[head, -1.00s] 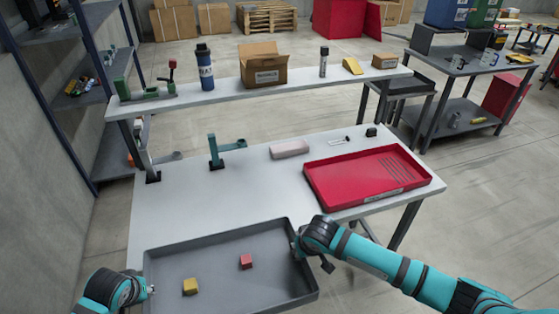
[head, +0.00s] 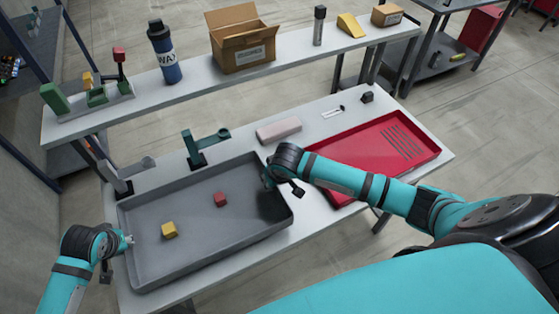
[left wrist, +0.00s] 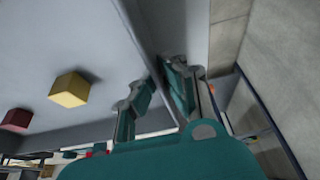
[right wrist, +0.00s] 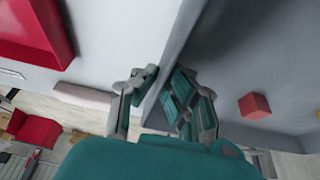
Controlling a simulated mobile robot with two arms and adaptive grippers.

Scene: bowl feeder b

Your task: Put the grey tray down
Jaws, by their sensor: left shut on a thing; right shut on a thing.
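The grey tray (head: 235,228) is over the left part of the white workbench, roughly level. Whether its underside touches the bench top is hard to tell. A yellow cube (head: 169,230) and a red cube (head: 220,199) lie in it. My left gripper (head: 128,240) is shut on the tray's left wall; the left wrist view shows its fingers (left wrist: 155,95) on both sides of the wall. My right gripper (head: 268,181) is shut on the right wall, with its fingers (right wrist: 163,95) astride it in the right wrist view.
A red tray (head: 400,150) lies on the workbench (head: 292,112) to the right. A pink block (head: 279,130) and a teal fixture (head: 204,146) stand behind the grey tray. The raised shelf holds a blue bottle (head: 164,55) and a cardboard box (head: 240,40).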

